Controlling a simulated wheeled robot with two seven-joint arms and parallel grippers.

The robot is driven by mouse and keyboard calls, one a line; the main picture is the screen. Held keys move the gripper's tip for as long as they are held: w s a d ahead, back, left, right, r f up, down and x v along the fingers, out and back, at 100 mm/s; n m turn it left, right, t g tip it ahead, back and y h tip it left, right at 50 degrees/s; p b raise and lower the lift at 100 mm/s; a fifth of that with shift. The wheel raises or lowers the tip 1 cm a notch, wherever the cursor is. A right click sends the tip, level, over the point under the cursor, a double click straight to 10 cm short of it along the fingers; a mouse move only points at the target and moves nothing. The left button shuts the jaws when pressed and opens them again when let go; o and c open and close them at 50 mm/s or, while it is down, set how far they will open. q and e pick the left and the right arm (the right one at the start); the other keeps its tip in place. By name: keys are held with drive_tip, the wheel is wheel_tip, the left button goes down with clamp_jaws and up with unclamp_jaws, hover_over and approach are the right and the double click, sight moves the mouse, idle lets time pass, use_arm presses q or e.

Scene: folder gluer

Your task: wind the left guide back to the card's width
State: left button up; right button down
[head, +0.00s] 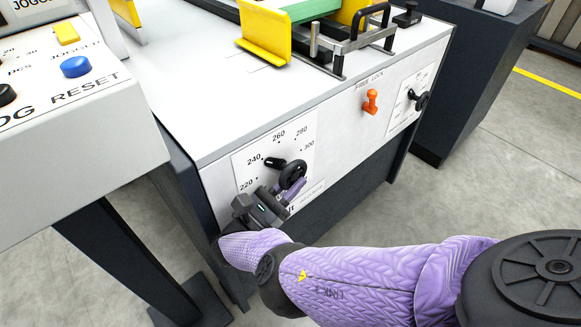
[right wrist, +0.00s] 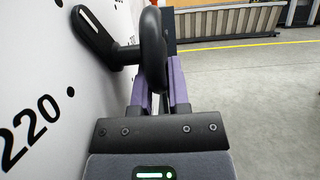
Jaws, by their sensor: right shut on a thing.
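The dial panel (head: 245,170) on the machine's front has printed numbers from 220 to 300, and its lower lettering is partly hidden. Its black crank has a short arm (head: 273,163) near the 240 mark and a round black knob (head: 292,175). My right gripper (head: 290,190) is shut on this knob from below. In the right wrist view the knob (right wrist: 153,48) stands edge-on between the purple fingers (right wrist: 160,95), with the crank arm (right wrist: 93,35) against the panel. A yellow guide plate (head: 264,36) stands on the machine top. My left gripper is not in view.
An orange lock lever (head: 370,102) and a second black crank (head: 420,101) are further right on the front. A green strip (head: 310,9) lies behind the guide. Floor in front is clear.

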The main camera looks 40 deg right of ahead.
drive_tip(key=c, duration=0.6)
unclamp_jaws()
